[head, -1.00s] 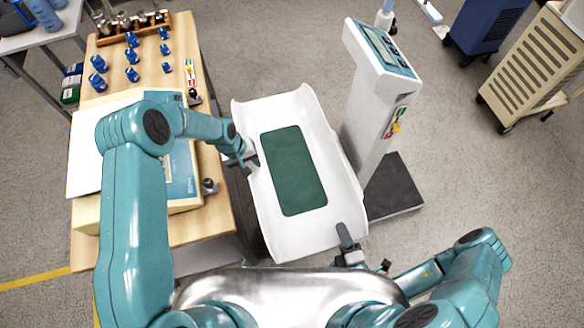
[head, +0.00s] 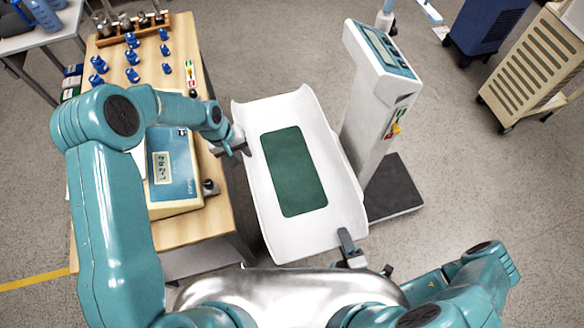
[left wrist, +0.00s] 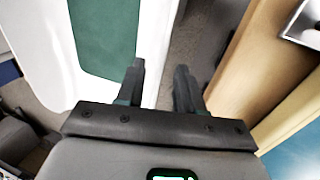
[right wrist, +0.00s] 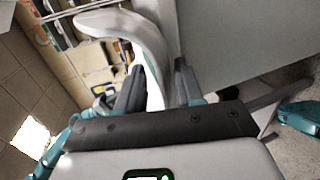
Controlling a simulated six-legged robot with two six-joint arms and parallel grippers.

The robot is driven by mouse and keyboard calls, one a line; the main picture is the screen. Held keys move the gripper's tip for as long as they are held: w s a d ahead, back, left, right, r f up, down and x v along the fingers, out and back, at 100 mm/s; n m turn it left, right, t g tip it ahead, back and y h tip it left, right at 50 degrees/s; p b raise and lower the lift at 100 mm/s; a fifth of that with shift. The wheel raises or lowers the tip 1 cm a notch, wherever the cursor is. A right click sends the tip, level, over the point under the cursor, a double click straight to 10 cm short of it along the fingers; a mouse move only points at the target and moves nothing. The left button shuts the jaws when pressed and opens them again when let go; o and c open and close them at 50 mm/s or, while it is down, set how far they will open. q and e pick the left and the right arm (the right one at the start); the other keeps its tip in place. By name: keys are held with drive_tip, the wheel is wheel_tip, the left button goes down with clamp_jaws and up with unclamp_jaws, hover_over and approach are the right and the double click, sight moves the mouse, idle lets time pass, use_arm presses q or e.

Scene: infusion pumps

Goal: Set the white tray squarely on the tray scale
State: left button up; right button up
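The white tray (head: 322,232) has raised curved long sides and a green mat (head: 293,173) in its middle. It lies between the wooden bench and the column scale; what bears it is hidden. A beige scale (head: 172,206) with a blue display panel stands on the bench, partly behind my left arm. My left gripper (head: 232,145) is open at the tray's left rim; the left wrist view shows the tray (left wrist: 150,40) along one finger. My right gripper (head: 349,247) is at the tray's near right corner. Its fingers stand apart in the right wrist view, with the tray's white wall (right wrist: 152,50) between or just beyond them.
A column scale (head: 372,120) with a dark floor platform (head: 398,192) stands close right of the tray. Blue-capped bottles (head: 132,58) and a wooden rack (head: 128,28) fill the bench's far end. A beige cart (head: 530,75) stands far right. Floor at right is open.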

drive_tip(key=v, duration=0.6)
drive_tip(key=shift+s, duration=0.3)
drive_tip(key=shift+r, duration=0.15)
idle(0.5)
